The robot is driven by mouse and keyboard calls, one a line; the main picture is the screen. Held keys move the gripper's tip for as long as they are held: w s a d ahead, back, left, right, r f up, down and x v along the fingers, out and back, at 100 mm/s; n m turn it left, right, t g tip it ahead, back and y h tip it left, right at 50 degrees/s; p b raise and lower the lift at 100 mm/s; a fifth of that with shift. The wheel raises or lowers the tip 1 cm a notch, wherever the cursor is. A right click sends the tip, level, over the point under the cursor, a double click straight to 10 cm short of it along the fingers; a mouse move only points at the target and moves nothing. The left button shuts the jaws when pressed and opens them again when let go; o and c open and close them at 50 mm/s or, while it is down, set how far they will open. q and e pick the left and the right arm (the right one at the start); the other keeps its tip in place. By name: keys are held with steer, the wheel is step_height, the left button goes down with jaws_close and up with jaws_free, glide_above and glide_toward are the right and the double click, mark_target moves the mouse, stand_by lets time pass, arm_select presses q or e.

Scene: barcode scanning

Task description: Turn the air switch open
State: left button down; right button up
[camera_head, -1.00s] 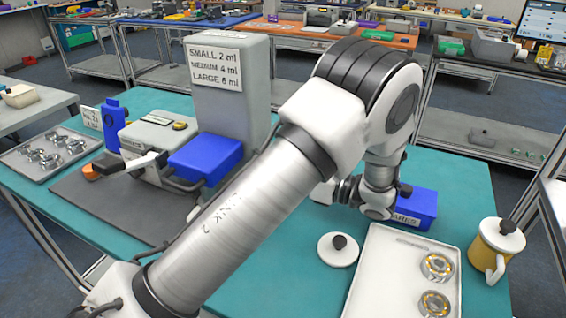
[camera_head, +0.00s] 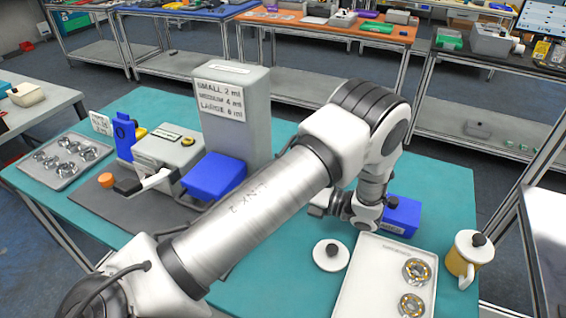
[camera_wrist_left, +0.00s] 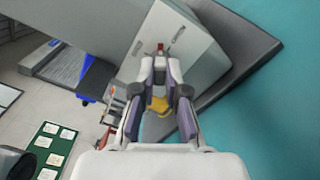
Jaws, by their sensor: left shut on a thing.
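The grey dosing machine (camera_head: 237,112) stands on a dark mat at the left of the teal table, with a blue block at its front. My left arm crosses the head view; its gripper (camera_head: 322,205) is to the right of the machine, the fingers mostly hidden by my arm. In the left wrist view my left gripper (camera_wrist_left: 160,62) has its fingertips close together against a grey face of the machine (camera_wrist_left: 185,45). A small reddish part (camera_wrist_left: 160,47) shows at the tips, seemingly the switch; its position is unclear. My right gripper is not in view.
A metal tray (camera_head: 62,160) lies at the far left. Bare teal tabletop (camera_head: 440,180) shows at the right.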

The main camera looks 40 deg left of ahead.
arm_select(q)
steer(key=shift+f+m+p, duration=0.15)
steer(key=shift+m+p, duration=0.8)
steer(key=shift+m, duration=1.95)
steer(key=c, duration=1.2)
jaws_free()
steer(key=v, duration=1.2)
steer(key=shift+s, duration=0.1)
